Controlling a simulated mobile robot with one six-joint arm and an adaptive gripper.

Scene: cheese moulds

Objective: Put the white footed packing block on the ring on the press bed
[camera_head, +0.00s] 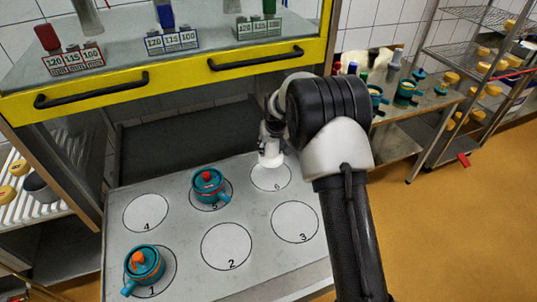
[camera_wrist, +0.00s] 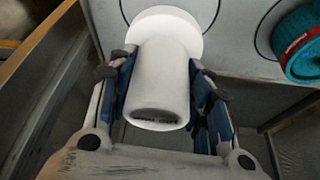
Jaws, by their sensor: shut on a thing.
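The white footed packing block (camera_wrist: 160,85) is between the blue-padded fingers of my gripper (camera_wrist: 160,66) in the wrist view. Its wide round foot points away from the wrist, and faint dark marks show on its near end. In the head view my gripper (camera_head: 271,138) holds the block (camera_head: 270,159) at the far edge of the outlined circle 6 (camera_head: 272,179) on the grey press bed (camera_head: 188,250). I cannot tell whether the foot touches the bed. Several numbered circles are drawn on the bed; I cannot tell which ring is meant.
A teal pot with a red knob (camera_head: 208,185) stands on circle 5, and one with an orange knob (camera_head: 145,263) on circle 1. Circles 2, 3 and 4 are bare. A yellow-framed shelf (camera_head: 190,75) overhangs behind. A side table (camera_head: 420,105) stands right.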

